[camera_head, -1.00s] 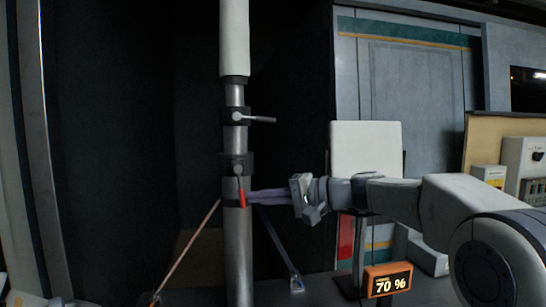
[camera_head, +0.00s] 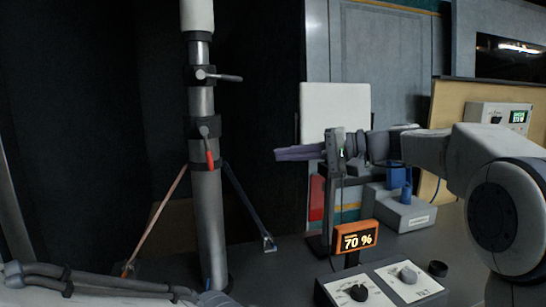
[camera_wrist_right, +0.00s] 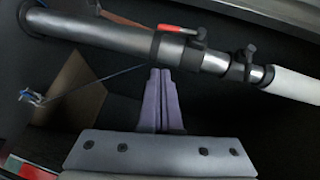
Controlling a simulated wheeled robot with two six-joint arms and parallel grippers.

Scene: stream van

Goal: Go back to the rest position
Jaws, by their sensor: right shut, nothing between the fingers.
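My right gripper (camera_head: 280,154) reaches in from the right in the head view. Its purple fingers are together and empty, pointing left toward the mast, with a clear gap between. In the right wrist view the two fingers (camera_wrist_right: 158,100) lie side by side with nothing between them. The grey telescopic mast (camera_head: 207,220) stands upright left of the gripper. It has two dark clamps, the upper with a grey lever (camera_head: 222,77) and the lower with a red-tipped lever (camera_head: 210,158).
An orange display (camera_head: 355,238) reads 70 %. A control box with knobs (camera_head: 380,290) sits at the bottom right. A white panel on a stand (camera_head: 335,105) is behind my right gripper. Two straps, orange (camera_head: 158,220) and blue (camera_head: 248,205), run down from the mast.

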